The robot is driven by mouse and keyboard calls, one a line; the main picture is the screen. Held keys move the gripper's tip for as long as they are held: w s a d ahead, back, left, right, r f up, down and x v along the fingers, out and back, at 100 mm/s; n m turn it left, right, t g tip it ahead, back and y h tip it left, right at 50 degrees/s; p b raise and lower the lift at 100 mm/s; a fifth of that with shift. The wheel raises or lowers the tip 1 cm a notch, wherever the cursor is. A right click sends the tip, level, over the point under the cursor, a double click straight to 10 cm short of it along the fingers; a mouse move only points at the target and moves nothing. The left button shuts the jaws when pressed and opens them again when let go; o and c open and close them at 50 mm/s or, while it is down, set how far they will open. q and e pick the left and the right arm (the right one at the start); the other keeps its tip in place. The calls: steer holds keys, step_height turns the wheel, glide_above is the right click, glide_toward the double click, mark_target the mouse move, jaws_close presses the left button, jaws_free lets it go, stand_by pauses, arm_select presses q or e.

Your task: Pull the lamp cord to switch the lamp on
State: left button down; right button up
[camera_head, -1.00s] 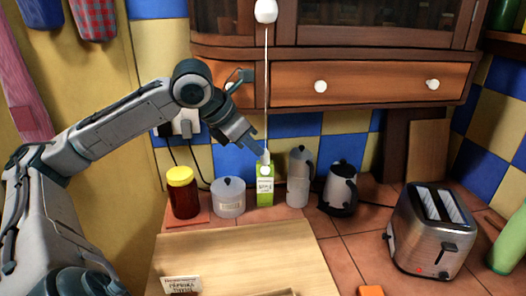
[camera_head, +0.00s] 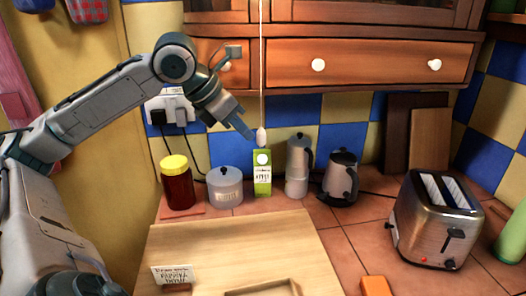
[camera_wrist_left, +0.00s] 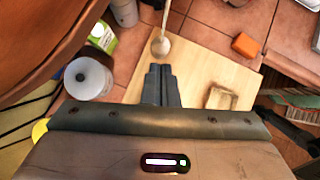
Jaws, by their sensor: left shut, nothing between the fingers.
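The lamp cord (camera_head: 262,70) hangs as a thin pale line from above the top of the head view. In the left wrist view the shut fingers (camera_wrist_left: 161,70) point at the knob (camera_wrist_left: 160,47), which lies just beyond the tips. I cannot tell whether they touch. The lamp itself is not in view. My right gripper is not in view.
A toaster (camera_head: 437,222) stands right. A wooden board (camera_head: 240,246) lies in front.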

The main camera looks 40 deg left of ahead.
arm_select(q)
steer(key=shift+s+a+r, duration=0.15)
steer(key=shift+s+a, duration=0.1)
steer(key=shift+s, duration=0.2)
steer(key=v, duration=1)
steer(key=shift+s+r, duration=0.25)
steer(key=shift+r, duration=0.05)
